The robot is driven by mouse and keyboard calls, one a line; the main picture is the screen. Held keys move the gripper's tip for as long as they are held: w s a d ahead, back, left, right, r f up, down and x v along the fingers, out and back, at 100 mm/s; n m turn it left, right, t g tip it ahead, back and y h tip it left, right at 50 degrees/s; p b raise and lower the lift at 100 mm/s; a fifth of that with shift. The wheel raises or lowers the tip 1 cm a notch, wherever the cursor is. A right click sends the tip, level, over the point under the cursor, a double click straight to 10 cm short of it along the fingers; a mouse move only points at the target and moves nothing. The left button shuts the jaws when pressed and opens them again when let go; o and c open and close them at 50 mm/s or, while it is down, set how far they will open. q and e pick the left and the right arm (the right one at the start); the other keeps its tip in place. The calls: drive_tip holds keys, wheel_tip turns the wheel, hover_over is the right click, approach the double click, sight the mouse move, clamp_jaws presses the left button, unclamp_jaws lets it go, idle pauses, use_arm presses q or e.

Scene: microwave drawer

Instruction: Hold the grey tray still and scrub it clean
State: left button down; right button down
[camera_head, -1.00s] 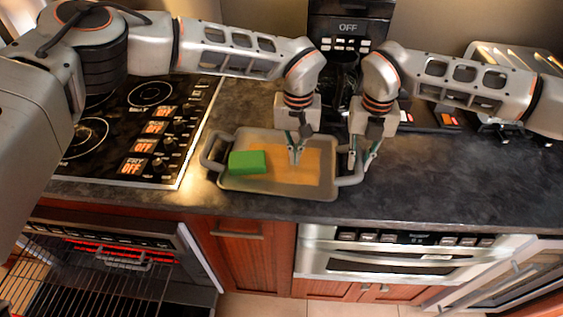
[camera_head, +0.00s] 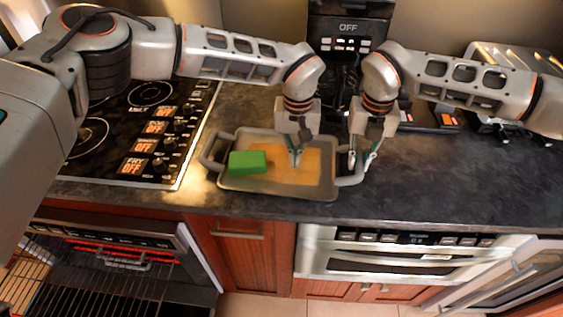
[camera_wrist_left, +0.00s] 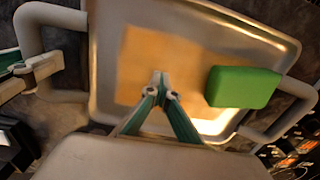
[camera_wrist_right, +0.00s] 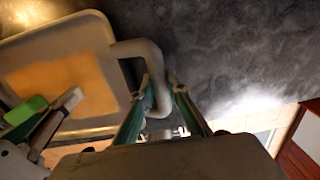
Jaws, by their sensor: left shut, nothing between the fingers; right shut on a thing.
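The grey tray (camera_head: 230,183) lies on the dark countertop, with a handle at each end and an orange-brown stain (camera_head: 308,160) over its floor. A green sponge (camera_head: 248,162) lies in the tray's left part, and also shows in the left wrist view (camera_wrist_left: 243,87). My left gripper (camera_head: 295,163) is shut and empty, pointing down over the stain, to the right of the sponge; I cannot tell whether its tips touch the tray. My right gripper (camera_head: 360,170) is shut on the tray's right handle (camera_wrist_right: 156,78), which shows between its fingers in the right wrist view.
A black stovetop (camera_head: 140,130) with knobs is left of the tray. A coffee machine (camera_head: 348,40) stands behind, and a toaster (camera_head: 510,65) stands at the back right. The counter right of the tray is clear. An open oven with a rack (camera_head: 90,270) is at lower left.

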sight(311, 166)
use_arm(q)
drive_tip(key=shift+d, duration=0.15)
drive_tip(key=shift+s+d, duration=0.2)
drive_tip(key=shift+d, duration=1.9)
drive_tip(key=c, duration=2.4)
unclamp_jaws()
drive_tip(key=shift+a, duration=0.1)
drive_tip(key=shift+c, duration=0.2)
drive_tip(key=shift+w+r, duration=0.1)
drive_tip(key=shift+r, duration=0.2)
drive_tip(key=shift+r, duration=0.35)
